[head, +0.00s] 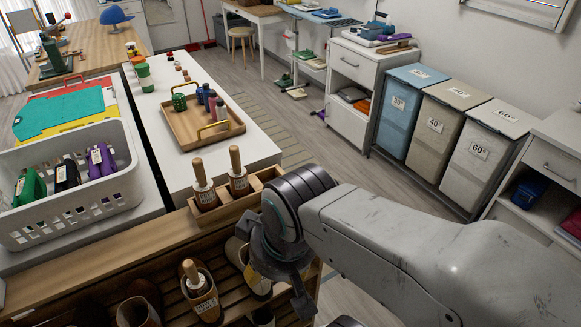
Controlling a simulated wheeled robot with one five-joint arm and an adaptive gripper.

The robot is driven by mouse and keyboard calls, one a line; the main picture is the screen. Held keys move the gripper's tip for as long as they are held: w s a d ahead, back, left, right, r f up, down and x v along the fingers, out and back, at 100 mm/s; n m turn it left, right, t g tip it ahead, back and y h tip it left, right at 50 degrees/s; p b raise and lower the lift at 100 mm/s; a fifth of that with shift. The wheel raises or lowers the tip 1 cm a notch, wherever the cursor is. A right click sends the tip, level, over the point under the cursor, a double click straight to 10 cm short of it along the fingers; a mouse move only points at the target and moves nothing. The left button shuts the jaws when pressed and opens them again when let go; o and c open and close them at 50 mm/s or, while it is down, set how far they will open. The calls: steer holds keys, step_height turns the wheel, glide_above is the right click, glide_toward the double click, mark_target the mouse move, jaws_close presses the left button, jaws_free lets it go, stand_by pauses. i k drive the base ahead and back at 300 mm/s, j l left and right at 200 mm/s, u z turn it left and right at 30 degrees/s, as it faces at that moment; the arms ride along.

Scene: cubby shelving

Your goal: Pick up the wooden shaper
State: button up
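Several brown pieces with wooden handles and paper labels, which look like wooden shapers, stand at the shelf in the head view. Two are upright in the wooden tray on top: a left one (205,191) and a right one (238,177). Another (201,293) leans in the cubbies below. I cannot tell which one the task names. My gripper (282,283) points down over the shelf's front, right of the lower shaper. A pale labelled object (257,281) is partly hidden beside and beneath it. Whether my gripper is open or touching it is unclear.
The slatted wooden shelf (70,281) holds brown shoe-like items (140,306) close together. A white basket (75,219) stands behind left. A wooden tray with bottles (186,138) sits on the white counter. Lidded bins (440,131) stand at the right; open floor lies between.

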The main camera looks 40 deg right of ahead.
mark_target(237, 176)
steer(key=z, duration=0.35)
steer(key=l+u, duration=0.35)
steer(key=l, duration=0.2)
steer(key=l+u, duration=0.35)
steer(key=l, duration=0.25)
steer(key=l+u, duration=0.3)
steer(key=u, duration=0.15)
steer(key=k+l+u, duration=0.1)
steer(key=l+u, duration=0.5)
steer(key=u, duration=0.25)
steer(key=k+l+u, duration=0.2)
steer(key=u, duration=0.2)
steer(key=k+l+u, duration=0.15)
steer(key=u, duration=0.3)
steer(key=l+u, duration=0.45)
steer(key=k+l+u, duration=0.15)
steer(key=u, duration=0.3)
steer(key=k+l+u, duration=0.15)
steer(key=l+u, duration=0.15)
steer(key=u, duration=0.15)
steer(key=k+l+u, duration=0.2)
steer(key=u, duration=0.2)
steer(key=k+l+u, duration=0.15)
steer(key=l+u, duration=0.15)
steer(key=u, duration=0.2)
steer(key=k+l+u, duration=0.25)
steer(key=u, duration=0.25)
steer(key=k+l+u, duration=0.2)
steer(key=u, duration=0.3)
